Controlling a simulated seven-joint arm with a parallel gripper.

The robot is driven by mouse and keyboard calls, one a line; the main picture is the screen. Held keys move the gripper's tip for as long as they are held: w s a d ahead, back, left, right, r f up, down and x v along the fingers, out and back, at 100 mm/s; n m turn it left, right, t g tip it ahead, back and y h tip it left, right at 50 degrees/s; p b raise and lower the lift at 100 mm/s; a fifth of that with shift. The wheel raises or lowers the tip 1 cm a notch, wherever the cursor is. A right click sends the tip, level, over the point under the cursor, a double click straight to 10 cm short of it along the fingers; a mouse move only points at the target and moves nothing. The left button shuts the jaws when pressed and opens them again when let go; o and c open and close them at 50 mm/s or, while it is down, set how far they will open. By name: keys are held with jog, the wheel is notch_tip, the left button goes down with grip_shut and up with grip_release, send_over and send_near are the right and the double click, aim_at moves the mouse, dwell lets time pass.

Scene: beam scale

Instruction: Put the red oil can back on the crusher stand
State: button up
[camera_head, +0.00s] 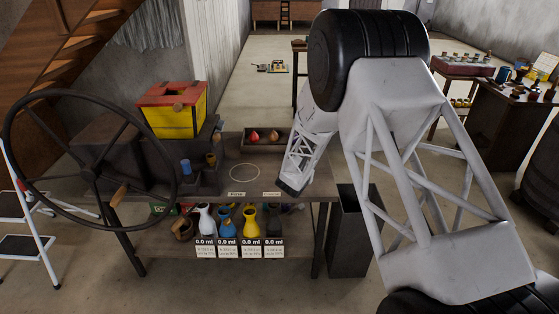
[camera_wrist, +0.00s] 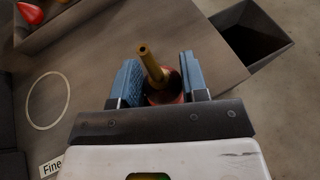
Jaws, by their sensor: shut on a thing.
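My gripper (camera_wrist: 160,72) is shut on the red oil can (camera_wrist: 166,96), whose brass spout points up toward the wrist camera between the blue finger pads. Only part of the can's dark red body shows; its base is hidden. The can is over the stand's top near its right edge. In the head view my arm's end hides the can. The crusher stand (camera_head: 223,197) has a white ring (camera_head: 245,172) on its top, with a "Fine" label in front. The ring is empty and lies left of my gripper in the wrist view too (camera_wrist: 48,100).
A shallow tray (camera_head: 284,149) with red items is at the stand's back. The crusher with its yellow-red hopper (camera_head: 172,110) and large handwheel (camera_head: 90,172) is left. Several bottles (camera_head: 227,220) stand on the lower shelf. A tall dark bin (camera_head: 348,235) stands right of the stand.

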jog(key=s+a+f+m+g+h, duration=0.1)
jog(key=s+a+f, duration=0.1)
jog(key=a, duration=0.7)
jog(key=shift+s+a+f+h, duration=0.15)
jog(key=shift+s+f+h, duration=0.15)
jog(key=shift+s, duration=0.35)
send_over(275, 175)
jog(key=shift+f, duration=0.7)
jog(key=shift+f, duration=0.1)
jog(key=shift+f, duration=1.65)
jog(key=shift+f, duration=0.15)
jog(key=o, duration=0.9)
